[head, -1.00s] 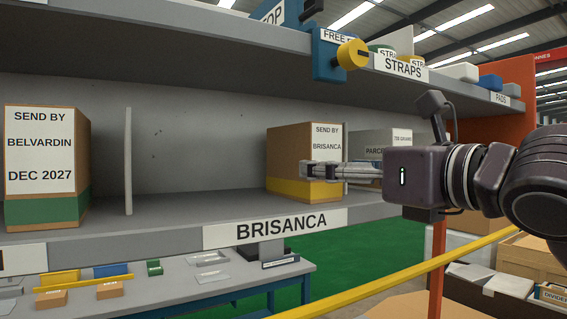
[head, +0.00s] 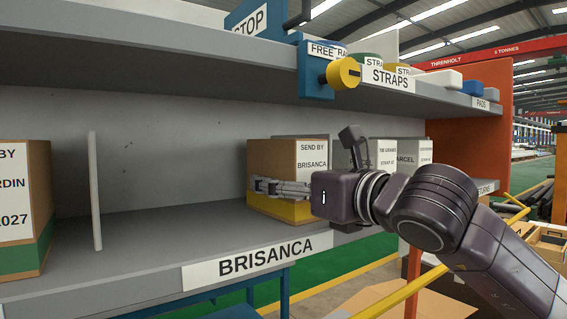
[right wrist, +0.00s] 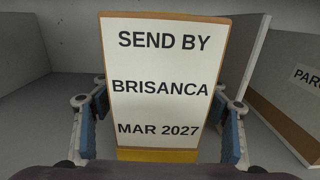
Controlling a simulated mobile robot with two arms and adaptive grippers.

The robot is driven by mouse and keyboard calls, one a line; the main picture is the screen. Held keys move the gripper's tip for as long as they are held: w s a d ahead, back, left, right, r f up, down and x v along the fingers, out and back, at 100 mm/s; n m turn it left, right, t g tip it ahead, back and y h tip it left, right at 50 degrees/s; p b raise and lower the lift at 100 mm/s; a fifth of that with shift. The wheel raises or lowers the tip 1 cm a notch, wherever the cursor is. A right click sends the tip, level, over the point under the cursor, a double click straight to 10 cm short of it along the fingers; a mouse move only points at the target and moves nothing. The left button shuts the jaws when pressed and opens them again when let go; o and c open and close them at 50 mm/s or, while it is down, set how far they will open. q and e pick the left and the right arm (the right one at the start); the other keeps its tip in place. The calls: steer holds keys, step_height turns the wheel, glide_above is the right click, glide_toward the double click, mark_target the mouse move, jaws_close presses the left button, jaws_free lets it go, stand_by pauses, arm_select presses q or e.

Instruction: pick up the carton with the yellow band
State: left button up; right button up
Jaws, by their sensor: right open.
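The carton with the yellow band (head: 270,160) stands upright on the shelf above the BRISANCA sign. It is brown with a white label reading SEND BY BRISANCA, MAR 2027, and the band runs round its bottom. My right gripper (head: 256,188) is open, and its near finger lies along the carton's left side, low down. In the right wrist view the carton (right wrist: 160,70) stands between the two fingers (right wrist: 160,108), with little room on either side. I cannot tell whether a finger touches it. My left gripper is not in view.
A green-banded carton (head: 40,190) stands left, beyond a thin upright divider (head: 95,190). Grey parcels (head: 415,152) stand right of the carton, one close in the right wrist view (right wrist: 290,95). The upper shelf (head: 200,52) overhangs. A yellow rail (head: 400,297) crosses lower right.

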steer(key=shift+w+a, duration=0.25)
steer(key=shift+w, duration=0.05)
steer(key=c, duration=1.5)
steer(key=shift+r, duration=0.1)
steer(key=shift+c, duration=0.7)
